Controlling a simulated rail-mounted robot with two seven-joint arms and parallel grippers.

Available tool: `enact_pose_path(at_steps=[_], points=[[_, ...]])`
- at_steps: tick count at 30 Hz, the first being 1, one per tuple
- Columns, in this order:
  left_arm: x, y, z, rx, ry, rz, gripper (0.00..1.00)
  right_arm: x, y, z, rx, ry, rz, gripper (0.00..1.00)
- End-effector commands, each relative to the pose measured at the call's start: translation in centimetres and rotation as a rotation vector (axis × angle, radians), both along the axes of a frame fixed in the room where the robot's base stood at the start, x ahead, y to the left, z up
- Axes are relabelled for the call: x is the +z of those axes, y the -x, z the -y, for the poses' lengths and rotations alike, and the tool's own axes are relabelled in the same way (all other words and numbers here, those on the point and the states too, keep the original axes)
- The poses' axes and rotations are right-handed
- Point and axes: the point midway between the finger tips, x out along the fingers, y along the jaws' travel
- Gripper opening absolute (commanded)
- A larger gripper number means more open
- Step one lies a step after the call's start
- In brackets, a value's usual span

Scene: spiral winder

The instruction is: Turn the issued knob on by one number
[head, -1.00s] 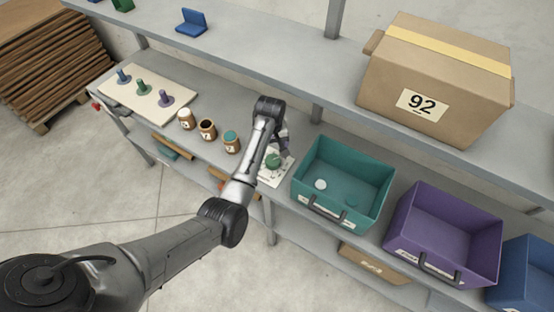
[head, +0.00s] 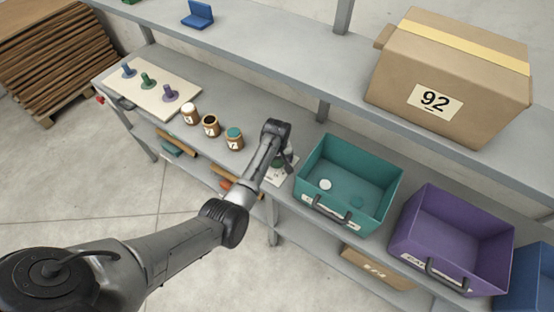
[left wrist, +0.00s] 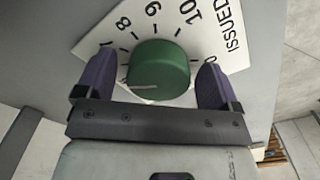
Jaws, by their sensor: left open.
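The green round knob (left wrist: 158,70) stands on a white dial plate (left wrist: 225,55) lettered ISSUED, with the numbers 7, 8, 9, 10 and 0 readable. A pale line on the knob points to the lower left, past the 7; the number there is hidden by a finger. My left gripper (left wrist: 156,62) is open, with one purple finger on each side of the knob. A gap shows on the left side; contact on the right I cannot tell. In the head view the left gripper (head: 286,161) covers most of the knob, and part of the plate (head: 283,178) shows. My right gripper is not in view.
A teal bin (head: 375,214) stands close right of the dial, then a purple bin (head: 455,215). Several jars, one teal-topped (head: 234,139), stand to the left, beyond them a peg board (head: 180,107). The upper shelf carries a carton (head: 450,65) marked 92.

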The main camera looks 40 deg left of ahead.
Motion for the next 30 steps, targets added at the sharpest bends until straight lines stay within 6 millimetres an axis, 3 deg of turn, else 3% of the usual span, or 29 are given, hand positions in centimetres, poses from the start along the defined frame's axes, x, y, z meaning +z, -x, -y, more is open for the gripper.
enact_pose_path(at_steps=[8,23,30], points=[[-0.04,-0.01,-0.03,0.000,-0.001,0.001,0.87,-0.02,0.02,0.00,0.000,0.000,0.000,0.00],[-0.02,-0.01,-0.03,0.000,0.000,0.000,0.39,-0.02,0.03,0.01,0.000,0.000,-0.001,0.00],[0.17,0.01,-0.06,-0.022,-0.001,-0.001,0.38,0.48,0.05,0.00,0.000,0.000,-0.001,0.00]])
